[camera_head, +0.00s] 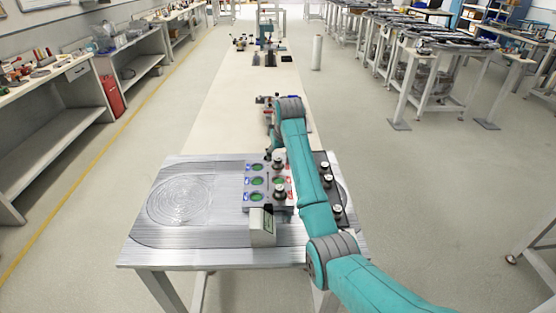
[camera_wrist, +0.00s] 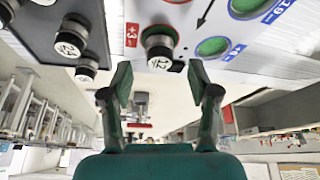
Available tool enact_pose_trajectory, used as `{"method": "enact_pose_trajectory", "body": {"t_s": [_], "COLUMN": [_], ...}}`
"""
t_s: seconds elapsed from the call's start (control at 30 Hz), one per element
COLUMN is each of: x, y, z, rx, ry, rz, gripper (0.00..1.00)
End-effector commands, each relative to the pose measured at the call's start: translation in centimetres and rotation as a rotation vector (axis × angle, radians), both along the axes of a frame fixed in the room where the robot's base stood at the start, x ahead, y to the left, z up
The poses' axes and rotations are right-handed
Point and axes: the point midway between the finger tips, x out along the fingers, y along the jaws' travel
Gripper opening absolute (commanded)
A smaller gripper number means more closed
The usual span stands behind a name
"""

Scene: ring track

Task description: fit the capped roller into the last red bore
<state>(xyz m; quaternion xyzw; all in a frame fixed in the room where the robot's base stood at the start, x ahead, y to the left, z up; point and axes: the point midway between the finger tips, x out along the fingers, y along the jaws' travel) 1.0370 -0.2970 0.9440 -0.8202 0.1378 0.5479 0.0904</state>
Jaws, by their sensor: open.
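The bore block (camera_head: 247,203) lies on the table, with green bores beside blue labels on its left and red labels on its right. Two capped rollers, one at the far end (camera_head: 278,161) and one nearer (camera_head: 280,190), stand upright in its red-side column. A green opening shows between them. In the wrist view a capped roller (camera_wrist: 160,48) stands at a red "+3" label. My gripper (camera_wrist: 160,82) is open and empty, its fingertips apart from that roller. In the head view my arm hides part of the block and gripper.
A dark tray (camera_head: 321,157) right of the block holds several capped rollers (camera_head: 328,180); my arm crosses between them. A small grey box (camera_head: 262,227) stands at the block's near side. The table's left part, with an engraved ring pattern (camera_head: 180,199), is clear.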

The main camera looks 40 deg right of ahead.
Motion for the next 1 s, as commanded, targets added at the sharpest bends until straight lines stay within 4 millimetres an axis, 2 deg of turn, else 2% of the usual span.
{"method": "enact_pose_trajectory", "body": {"t_s": [0.03,0.2,0.4,0.6,1.0], "x": [-0.4,-1.5,-2.5,-2.9,-2.9], "y": [0.1,0.5,0.9,1.0,1.0], "z": [1.1,4.2,6.5,7.4,7.4], "rx": [-0.001,-0.001,-0.001,0.0,0.0], "ry": [-0.004,-0.004,-0.002,-0.001,0.0], "rz": [0.0,0.0,0.0,0.0,0.0], "gripper": [0.6,0.6,0.6,0.6,0.6]}}
